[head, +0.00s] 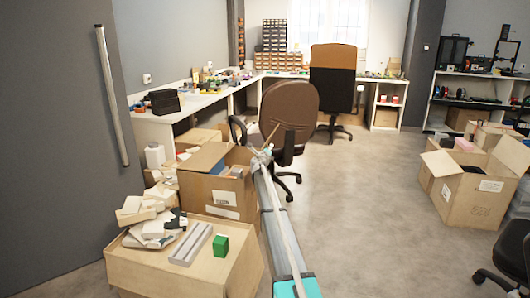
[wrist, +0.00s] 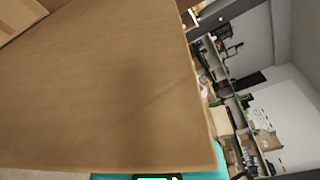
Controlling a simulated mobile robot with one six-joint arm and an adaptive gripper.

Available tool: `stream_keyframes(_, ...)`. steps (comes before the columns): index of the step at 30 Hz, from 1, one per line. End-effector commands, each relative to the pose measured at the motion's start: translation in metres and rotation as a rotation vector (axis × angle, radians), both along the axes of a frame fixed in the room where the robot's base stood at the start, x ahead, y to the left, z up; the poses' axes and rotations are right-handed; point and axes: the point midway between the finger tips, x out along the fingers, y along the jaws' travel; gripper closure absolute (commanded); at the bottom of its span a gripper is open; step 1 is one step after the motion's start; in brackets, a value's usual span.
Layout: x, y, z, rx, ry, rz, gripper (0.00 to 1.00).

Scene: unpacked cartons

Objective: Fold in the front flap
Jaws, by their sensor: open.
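An open brown carton (head: 212,194) stands behind the low wooden box at the left in the head view. A flap (head: 203,157) stands up at its left side, and things show inside. My gripper (head: 262,156) is open at the carton's right upper edge, at the end of my outstretched arm. It is small there, and I cannot tell whether it touches the carton. In the wrist view a brown cardboard panel (wrist: 105,90) fills the left and middle, very close. I cannot tell for sure which flap or wall it is. The fingertips are mostly out of that view.
A brown office chair (head: 289,112) stands just behind my gripper. Another open carton (head: 470,195) is at the right. The floor (head: 365,210) between is clear.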

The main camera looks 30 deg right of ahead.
Motion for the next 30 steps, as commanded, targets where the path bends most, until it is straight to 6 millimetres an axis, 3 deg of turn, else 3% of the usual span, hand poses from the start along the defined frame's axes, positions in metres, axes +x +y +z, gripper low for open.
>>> stream_keyframes(13, -0.011, 0.010, 0.000, 0.000, 0.000, 0.001, 0.53)
stream_keyframes(30, -0.075, 0.065, 0.000, 0.000, 0.000, 0.001, 0.53)
